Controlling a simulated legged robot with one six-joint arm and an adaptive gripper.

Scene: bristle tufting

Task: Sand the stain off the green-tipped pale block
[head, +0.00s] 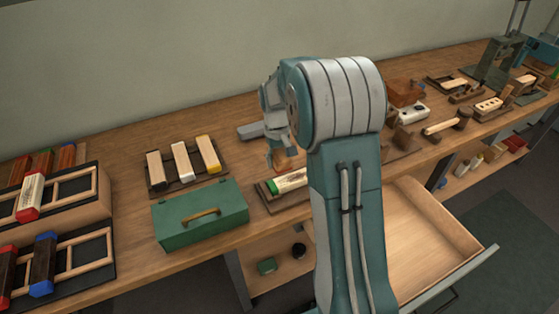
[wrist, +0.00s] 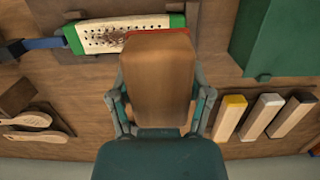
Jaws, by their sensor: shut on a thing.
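The green-tipped pale block (head: 291,181) lies in a dark holder on the bench, just right of the green toolbox. In the wrist view the pale block (wrist: 100,36) shows green ends, rows of small holes and a dark brown smudge (wrist: 128,36) on its upper face. My gripper (wrist: 160,88) is shut on a brown sanding block (wrist: 158,65) with a red edge along its far side. The sanding block overlaps the right part of the pale block in this view; I cannot tell whether they touch. In the head view my gripper (head: 278,152) is partly hidden by my arm.
A green toolbox (head: 200,220) stands at the front edge. Behind it a dark tray (head: 158,188) holds blocks with black, white and yellow ends. Racks with red- and blue-ended blocks (head: 42,266) stand left. An open drawer (head: 425,240) juts out at right. Tools crowd the right bench.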

